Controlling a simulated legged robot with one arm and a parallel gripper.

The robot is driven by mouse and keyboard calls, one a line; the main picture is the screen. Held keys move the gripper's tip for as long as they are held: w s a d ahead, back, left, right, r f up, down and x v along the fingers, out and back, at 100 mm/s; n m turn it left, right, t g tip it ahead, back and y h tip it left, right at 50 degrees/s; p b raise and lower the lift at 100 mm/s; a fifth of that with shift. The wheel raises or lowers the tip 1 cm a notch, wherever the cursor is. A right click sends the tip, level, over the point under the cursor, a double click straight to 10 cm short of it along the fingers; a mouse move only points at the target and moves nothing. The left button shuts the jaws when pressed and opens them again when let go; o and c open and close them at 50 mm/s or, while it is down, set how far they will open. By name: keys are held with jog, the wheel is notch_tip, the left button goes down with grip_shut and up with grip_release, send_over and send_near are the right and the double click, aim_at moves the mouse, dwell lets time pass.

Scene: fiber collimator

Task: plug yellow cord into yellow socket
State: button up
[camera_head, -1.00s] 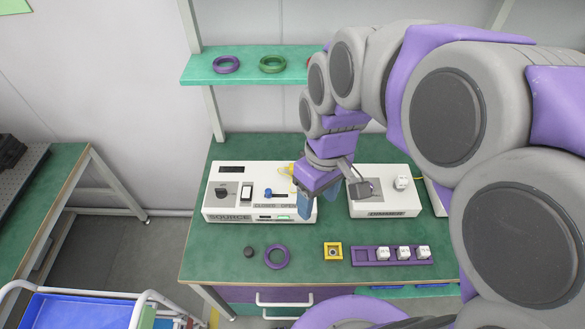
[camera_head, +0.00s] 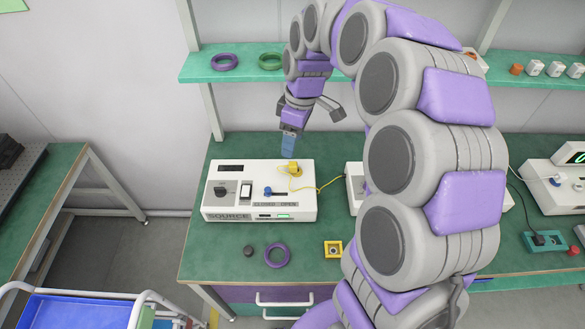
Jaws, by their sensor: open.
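The yellow cord (camera_head: 327,187) runs from the white box at right to a yellow plug (camera_head: 293,169) at the right back of the white SOURCE box (camera_head: 235,205). The plug stands on or in the box top; whether it is seated in a yellow socket there I cannot tell. My gripper (camera_head: 287,153) hangs just behind the plug, fingers downward, over the box's back edge. It is open and appears empty and apart from the plug. Only one blue finger shows clearly.
A yellow square piece (camera_head: 333,249), a purple ring (camera_head: 277,256) and a small dark knob (camera_head: 248,252) lie on the green table (camera_head: 222,259) in front. A green shelf (camera_head: 202,73) with rings is above. My arm covers much of the right side.

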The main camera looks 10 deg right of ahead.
jog(key=w+d+f+n, duration=0.3)
jog(key=w+f, duration=0.5)
jog(key=w, duration=0.5)
jog(key=shift+d+f+n+t+b, duration=0.3)
jog(key=shift+d+f+n+b, duration=0.1)
jog(key=shift+d, duration=0.1)
jog(key=b, duration=0.3)
send_near(293, 164)
jog(key=f, duration=0.1)
jog(key=a+f, duration=0.1)
jog(key=f, duration=0.3)
jog(key=shift+w+a, duration=0.3)
jog(key=shift+a, duration=0.05)
notch_tip(293, 164, down, 5)
jog(key=shift+s+f+b, duration=0.1)
jog(key=shift+f+b, duration=0.05)
jog(key=shift+b, duration=0.6)
jog(key=shift+c, duration=0.3)
